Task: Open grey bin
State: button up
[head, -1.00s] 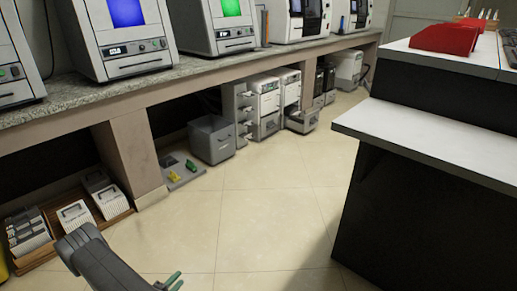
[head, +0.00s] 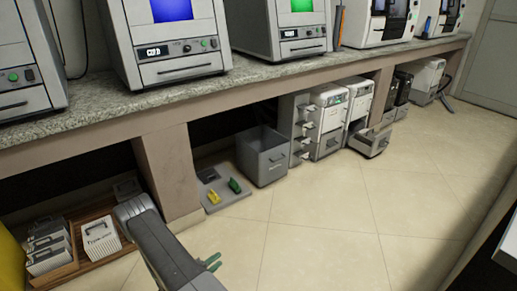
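My gripper (head: 214,262) shows only as small green fingertips low in the picture, past the end of my grey arm. It is apart from the bin, nearer to me and to its lower left. The fingers are too small and partly hidden to tell whether they are open. I see nothing held between them.
A grey mat (head: 214,208) with a yellow item (head: 213,196) and a green item (head: 234,185) lies left of the bin. White drawer units (head: 329,125) stand to its right, one drawer (head: 374,143) pulled out. A wooden tray (head: 96,253) holds boxes. The tiled floor in front is clear.

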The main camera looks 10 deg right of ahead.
aim_at(263, 153)
jog(key=i+z, duration=0.35)
jog(key=i, duration=0.25)
jog(key=i+j+z, duration=0.35)
jog(key=i, duration=0.2)
jog(key=i+l+z, duration=0.25)
jog(key=z, duration=0.2)
jog(key=i+l+z, duration=0.1)
jog(key=i+z, duration=0.75)
jog(key=i+j+z, duration=0.1)
jog(key=i+z, duration=0.35)
jog(key=i+u, duration=0.2)
jog(key=u, duration=0.15)
jog(key=i+l+u, duration=0.1)
jog(key=u, duration=0.25)
jog(key=i+l+u, duration=0.15)
jog(key=u, duration=2.6)
jog(key=l, duration=0.1)
